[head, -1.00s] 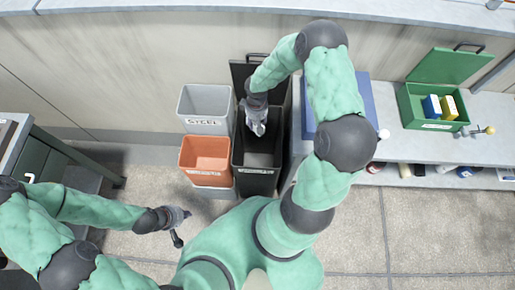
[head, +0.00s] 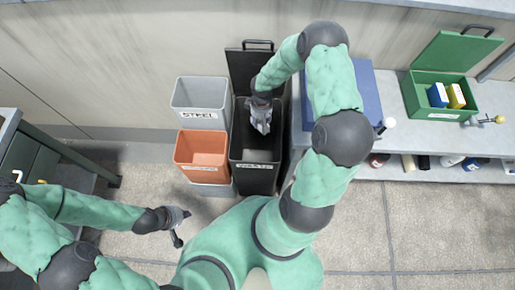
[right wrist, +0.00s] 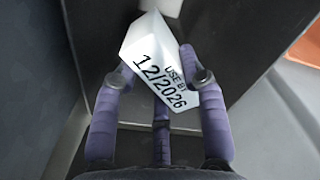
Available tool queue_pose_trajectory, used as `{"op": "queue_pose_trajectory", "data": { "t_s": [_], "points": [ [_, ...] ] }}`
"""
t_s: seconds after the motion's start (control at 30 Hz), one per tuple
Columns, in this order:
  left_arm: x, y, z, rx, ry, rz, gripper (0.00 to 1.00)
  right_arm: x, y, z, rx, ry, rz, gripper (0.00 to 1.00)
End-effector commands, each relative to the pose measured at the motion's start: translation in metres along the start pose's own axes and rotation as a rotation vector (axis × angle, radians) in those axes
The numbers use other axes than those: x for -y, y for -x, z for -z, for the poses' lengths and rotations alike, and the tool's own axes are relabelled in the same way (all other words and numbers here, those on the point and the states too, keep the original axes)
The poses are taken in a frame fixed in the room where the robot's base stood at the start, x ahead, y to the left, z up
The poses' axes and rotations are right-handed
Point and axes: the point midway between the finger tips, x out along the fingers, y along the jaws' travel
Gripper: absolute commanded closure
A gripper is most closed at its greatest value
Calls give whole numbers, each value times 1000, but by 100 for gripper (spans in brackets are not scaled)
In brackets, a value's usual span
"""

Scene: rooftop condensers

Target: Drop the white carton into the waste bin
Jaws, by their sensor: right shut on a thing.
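The white carton (right wrist: 150,42), printed "USE BY 12/2026", is held between the fingers of my right gripper (right wrist: 158,72) in the right wrist view. In the head view my right gripper (head: 261,128) points down over the open mouth of the black waste bin (head: 256,178); the carton cannot be made out there. The bin's lid (head: 248,66) stands open at the back. A dark bin wall also fills much of the right wrist view. My left gripper (head: 178,222) is low over the floor at the left, apart from the bins; its finger opening is unclear.
A grey bin marked "STEEL" (head: 199,114) and an orange bin (head: 202,165) stand just left of the black bin. A shelf counter with a green open box (head: 440,109) is at the right. The floor in front is clear.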

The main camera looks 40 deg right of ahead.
Motion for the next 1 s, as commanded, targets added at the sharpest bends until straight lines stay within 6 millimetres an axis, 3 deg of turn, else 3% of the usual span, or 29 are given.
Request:
{"op": "queue_pose_trajectory", "data": {
  "t_s": [0.2,0.23,0.3,0.73,1.0],
  "points": [
    [0,0,0,0,0,0,100,0,1,0,-1,0,-1,88],
    [0,0,0,0,0,0,100,0,1,0,-1,0,-1,50],
    [0,0,0,0,0,0,100,0,1,0,-1,0,-1,31],
    [0,0,0,-1,0,0,100,-1,6,1,-2,0,-2,31],
    [0,0,0,0,0,0,100,-1,50,2,-5,0,-4,31]
  ]
}}
